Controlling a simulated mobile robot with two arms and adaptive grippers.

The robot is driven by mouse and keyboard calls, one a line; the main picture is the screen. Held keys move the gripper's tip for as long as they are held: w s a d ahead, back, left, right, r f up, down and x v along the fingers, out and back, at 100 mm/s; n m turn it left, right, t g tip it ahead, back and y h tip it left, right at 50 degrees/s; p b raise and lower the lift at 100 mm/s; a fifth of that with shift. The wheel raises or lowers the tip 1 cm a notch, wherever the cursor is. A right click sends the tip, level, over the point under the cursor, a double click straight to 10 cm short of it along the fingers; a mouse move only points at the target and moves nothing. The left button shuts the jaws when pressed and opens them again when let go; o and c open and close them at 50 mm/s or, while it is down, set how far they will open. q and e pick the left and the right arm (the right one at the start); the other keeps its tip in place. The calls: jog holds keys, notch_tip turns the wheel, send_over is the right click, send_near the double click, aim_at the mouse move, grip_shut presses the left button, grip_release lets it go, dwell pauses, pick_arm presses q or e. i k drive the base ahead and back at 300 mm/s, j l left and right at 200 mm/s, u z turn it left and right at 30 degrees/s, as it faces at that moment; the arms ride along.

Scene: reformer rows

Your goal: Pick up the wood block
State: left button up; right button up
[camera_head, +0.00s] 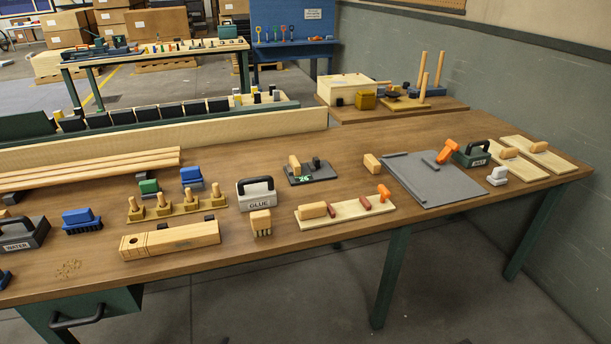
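Several wooden pieces could be the wood block, and I cannot tell which one is meant. A small light wood block (372,163) sits on the brown table beside the left edge of a grey sheet. A longer rounded block (312,210) lies on a pale board at the front. A larger long wooden block (170,240) with dark parts lies at the front left. Another small wood piece (295,165) stands on a dark plate marked 26. Neither of my grippers is in view.
The brown workbench (340,145) is crowded. Near the blocks are a GLUE box (258,194), a wood-topped brush (261,223), a row of wooden pegs (178,207), an orange-handled tool (447,151) and the grey sheet (432,186). Bare tabletop lies behind the dark plate.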

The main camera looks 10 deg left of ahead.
aim_at(293, 162)
jog(key=i+l+u, duration=0.15)
jog(key=u, duration=0.2)
jog(key=i+l+u, duration=0.1)
jog(key=l+u, duration=0.3)
jog(key=i+l+u, duration=0.1)
jog(key=u, duration=0.25)
